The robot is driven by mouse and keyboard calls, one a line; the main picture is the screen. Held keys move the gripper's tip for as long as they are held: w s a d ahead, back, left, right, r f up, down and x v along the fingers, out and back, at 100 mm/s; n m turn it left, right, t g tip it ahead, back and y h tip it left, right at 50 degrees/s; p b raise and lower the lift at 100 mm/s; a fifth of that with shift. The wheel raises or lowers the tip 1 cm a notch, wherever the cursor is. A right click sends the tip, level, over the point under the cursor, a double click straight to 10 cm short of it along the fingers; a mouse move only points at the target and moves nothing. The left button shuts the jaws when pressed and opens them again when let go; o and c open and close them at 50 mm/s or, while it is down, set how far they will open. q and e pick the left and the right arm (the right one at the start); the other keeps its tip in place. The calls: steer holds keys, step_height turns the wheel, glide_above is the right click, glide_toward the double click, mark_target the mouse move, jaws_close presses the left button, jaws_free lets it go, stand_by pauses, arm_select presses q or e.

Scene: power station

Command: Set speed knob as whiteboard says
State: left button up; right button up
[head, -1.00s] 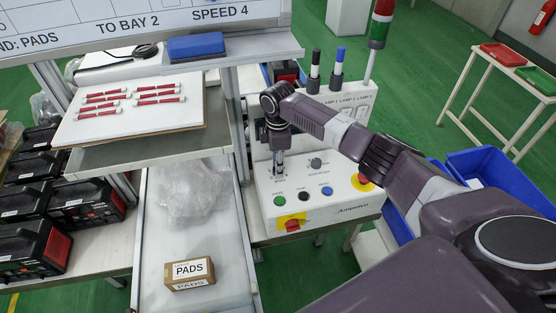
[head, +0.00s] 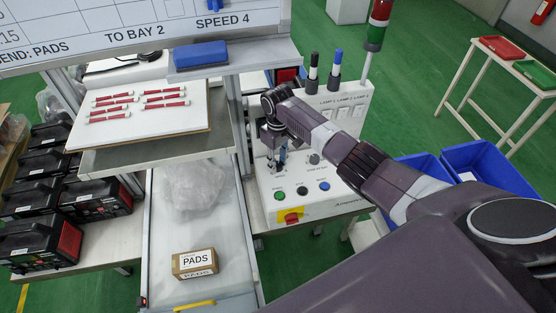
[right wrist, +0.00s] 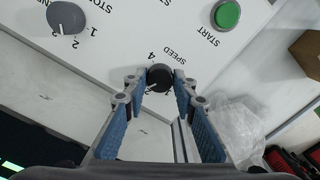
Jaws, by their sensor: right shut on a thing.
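The whiteboard (head: 130,25) at the top left of the head view reads "TO BAY 2" and "SPEED 4". The speed knob (right wrist: 160,77) is dark and round, on the white control panel (head: 340,208). In the right wrist view it sits between the fingertips of my right gripper (right wrist: 159,80), which is shut on it. Its white pointer mark points to the lower left of that picture. A "4" and the word "SPEED" are printed above it; other numbers are partly hidden. In the head view my right gripper (head: 279,160) hides the knob. My left gripper is not in view.
A second knob (right wrist: 66,18) and the green start button (right wrist: 226,14) are close by on the panel. Black and blue buttons and a red-yellow switch (head: 291,216) line its front. A PADS box (head: 195,263) lies on the conveyor at left.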

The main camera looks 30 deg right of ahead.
steer(key=m, duration=0.4)
steer(key=shift+w+r+m, duration=0.1)
steer(key=shift+m, duration=0.2)
steer(key=m, duration=0.4)
steer(key=shift+m, duration=0.3)
steer(key=m, duration=0.4)
steer(key=shift+r+m, duration=0.1)
steer(key=shift+m, duration=2.4)
steer(key=o, duration=1)
steer(key=shift+o, duration=0.8)
